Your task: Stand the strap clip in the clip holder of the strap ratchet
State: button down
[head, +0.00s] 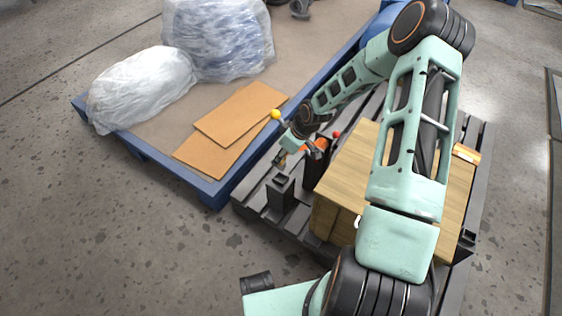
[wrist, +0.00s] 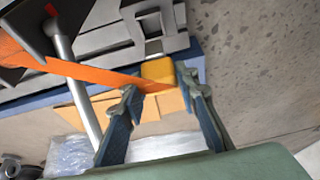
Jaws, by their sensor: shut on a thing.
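My gripper (wrist: 160,86) points down with the yellow strap clip (wrist: 158,70) between its fingertips, shut on it. A grey end of the clip sticks out away from the fingers. The orange strap (wrist: 98,74) runs left from the clip to the black strap ratchet (wrist: 35,25). In the head view, the ratchet (head: 316,166) stands beside the wooden crate, and my gripper (head: 282,156) is above and left of it. A dark upright box, which looks like the clip holder (head: 281,194), stands below the gripper in the picture. The clip appears apart from it. The holder's inside is hard to see.
The wooden crate (head: 335,209) stands on a dark slatted pallet (head: 247,205), with my arm over it. A blue-edged platform (head: 216,190) lies left, with cardboard sheets (head: 226,126) and wrapped bags (head: 140,85). A metal rod (wrist: 77,85) stands left of my fingers.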

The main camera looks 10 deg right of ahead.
aim_at(283, 163)
jog(key=shift+w+f+b, duration=0.1)
jog(key=shift+f+b, duration=1.9)
jog(key=shift+f, duration=0.7)
jog(key=shift+f+b, duration=0.7)
jog(key=shift+f, duration=0.65)
dwell(0.8)
dwell(0.3)
jog(key=c, duration=1.4)
grip_release()
jog(key=v, duration=1.2)
